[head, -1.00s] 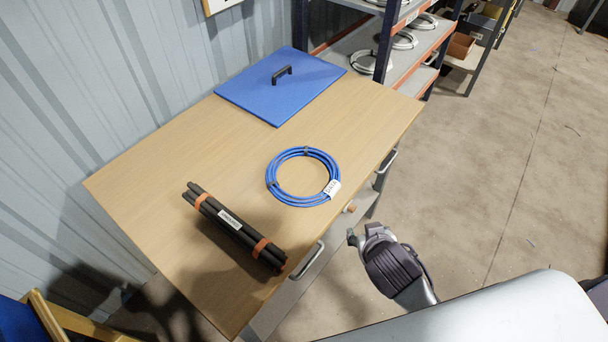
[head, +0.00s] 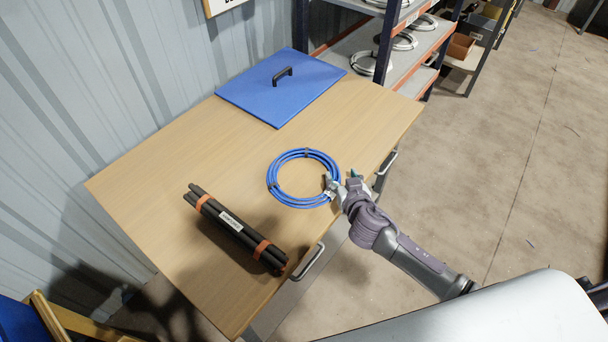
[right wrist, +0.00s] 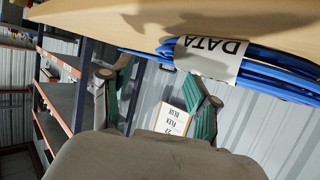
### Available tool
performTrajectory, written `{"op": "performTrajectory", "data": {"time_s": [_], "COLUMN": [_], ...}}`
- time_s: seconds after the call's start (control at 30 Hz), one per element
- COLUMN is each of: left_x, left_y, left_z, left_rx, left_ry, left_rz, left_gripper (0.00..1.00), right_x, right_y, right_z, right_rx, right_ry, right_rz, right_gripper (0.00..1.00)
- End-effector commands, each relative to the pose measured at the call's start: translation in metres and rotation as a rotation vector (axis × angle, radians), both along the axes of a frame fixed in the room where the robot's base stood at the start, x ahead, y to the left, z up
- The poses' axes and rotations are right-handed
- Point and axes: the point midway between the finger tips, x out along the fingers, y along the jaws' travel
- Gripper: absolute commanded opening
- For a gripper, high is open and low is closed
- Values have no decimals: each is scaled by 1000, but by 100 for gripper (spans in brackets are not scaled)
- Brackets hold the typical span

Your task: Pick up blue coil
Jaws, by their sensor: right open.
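The blue coil (head: 290,198) lies flat on the wooden table (head: 190,140), near its right edge. It has dark ties and a white label that reads DATA (right wrist: 215,60) in the right wrist view. My right gripper (head: 338,186) is open at the coil's right side, by the label, and partly covers it. In the right wrist view its two green-padded fingers (right wrist: 162,95) are apart, with the coil (right wrist: 280,72) just beyond the tips. I cannot tell whether they touch it. My left gripper is not in view.
A bundle of black tubes (head: 232,226) with orange bands lies left of the coil. A blue panel with a black handle (head: 282,88) lies at the table's back. Metal handles (head: 309,263) stick out from the table's right side. Shelves (head: 400,62) with cable coils stand behind.

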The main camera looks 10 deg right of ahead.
Motion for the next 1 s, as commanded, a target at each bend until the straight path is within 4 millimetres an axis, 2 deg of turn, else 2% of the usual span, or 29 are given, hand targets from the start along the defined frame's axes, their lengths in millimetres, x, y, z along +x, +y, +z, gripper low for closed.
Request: {"op": "performTrajectory", "data": {"time_s": [0.4,0.73,0.77,1.0], "left_x": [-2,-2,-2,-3], "left_y": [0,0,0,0], "left_z": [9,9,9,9], "left_rx": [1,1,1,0], "left_ry": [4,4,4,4], "left_rz": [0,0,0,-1], "left_gripper": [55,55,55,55], "right_x": [43,48,48,48], "right_y": [2,1,1,1], "right_z": [-18,-21,-21,-21], "right_rx": [-1,1,1,0], "right_ry": [0,1,1,1], "right_rz": [-1,0,0,0], "right_gripper": [60,60,59,19]}}
